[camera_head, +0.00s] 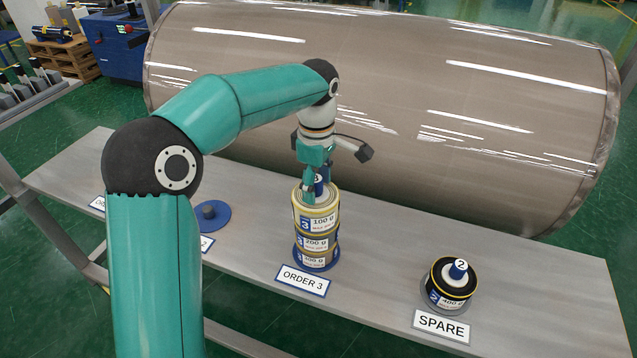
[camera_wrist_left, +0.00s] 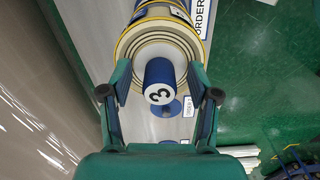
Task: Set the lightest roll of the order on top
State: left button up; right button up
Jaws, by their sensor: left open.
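A stack of wrapped rolls stands on a blue base at the ORDER 3 sign (camera_head: 304,281). The top roll (camera_head: 317,222) reads 100 g, the middle roll (camera_head: 318,243) 200 g, and the bottom roll (camera_head: 315,260) has a partly hidden weight label. The top roll's blue knob marked 3 (camera_wrist_left: 160,82) stands up from its centre in the left wrist view. My left gripper (camera_head: 314,190) is directly above the stack, fingers pointing down. Its open fingers (camera_wrist_left: 159,92) are on either side of the knob, with gaps visible. My right gripper is not in view.
A black roll (camera_head: 452,290) labelled 400 g, with a knob marked 2, sits at the SPARE sign (camera_head: 441,325). An empty blue base with a peg (camera_head: 210,214) is left of the stack. A huge wrapped cylinder (camera_head: 400,110) lies behind the bench (camera_head: 540,285).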

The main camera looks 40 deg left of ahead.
pick_arm(q)
notch_tip(320, 180, up, 12)
dwell(0.6)
dwell(0.5)
